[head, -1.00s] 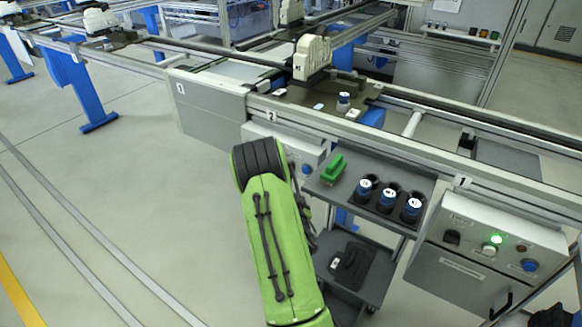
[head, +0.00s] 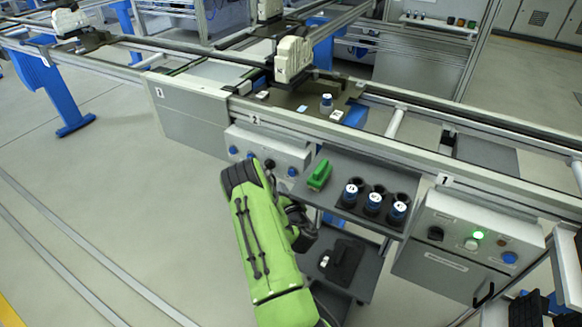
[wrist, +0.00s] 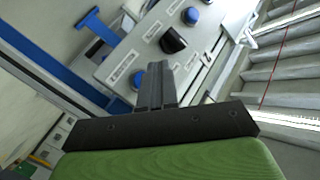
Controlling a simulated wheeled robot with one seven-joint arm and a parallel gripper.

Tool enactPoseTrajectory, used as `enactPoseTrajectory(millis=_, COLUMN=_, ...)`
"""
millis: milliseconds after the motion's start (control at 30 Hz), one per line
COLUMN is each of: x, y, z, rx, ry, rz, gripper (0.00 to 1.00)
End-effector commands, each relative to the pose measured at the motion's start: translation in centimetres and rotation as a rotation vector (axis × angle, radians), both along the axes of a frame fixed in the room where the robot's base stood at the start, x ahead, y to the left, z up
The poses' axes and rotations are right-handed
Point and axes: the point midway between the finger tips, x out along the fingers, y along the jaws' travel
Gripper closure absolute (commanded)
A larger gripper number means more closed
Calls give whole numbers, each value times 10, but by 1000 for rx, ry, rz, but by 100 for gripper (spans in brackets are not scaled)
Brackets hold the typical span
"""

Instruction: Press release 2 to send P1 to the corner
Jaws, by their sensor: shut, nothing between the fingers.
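The grey control panel marked 2 (head: 283,156) hangs under the conveyor in the head view. It carries blue buttons, one at its right end (head: 292,172), and a black knob (head: 270,164). The wrist view shows the panel face with a blue button (wrist: 190,15), the black knob (wrist: 173,40) and another blue button (wrist: 136,78). Their labels are too small to read. My gripper (wrist: 158,68) is shut and empty, its tip over the panel near the knob and lower button; contact cannot be told. My arm hides it in the head view. No pallet is legibly marked P1.
A dark plate (head: 298,92) with a blue-topped part (head: 326,101) is on the line behind the panel. A cart with a green object (head: 319,174) and several capped cylinders stands right of my arm. Panel 1 (head: 455,235) has a lit green lamp. Floor at left is clear.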

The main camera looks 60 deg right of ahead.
Motion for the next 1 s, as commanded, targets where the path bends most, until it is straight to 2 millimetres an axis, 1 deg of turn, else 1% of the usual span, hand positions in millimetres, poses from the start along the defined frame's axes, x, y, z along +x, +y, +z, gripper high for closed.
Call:
enactPoseTrajectory(millis=33, x=1, y=-7, z=4, rx=-2, ry=4, rz=3, gripper=100)
enactPoseTrajectory(millis=133, x=2, y=-19, z=5, rx=-1, ry=3, rz=0, gripper=100)
enactPoseTrajectory(millis=300, x=3, y=-31, z=2, rx=0, ry=2, rz=1, gripper=100)
enactPoseTrajectory(millis=433, x=3, y=-34, z=1, rx=1, ry=0, rz=0, gripper=100)
enactPoseTrajectory(millis=1000, x=4, y=-34, z=-1, rx=1, ry=1, rz=1, gripper=100)
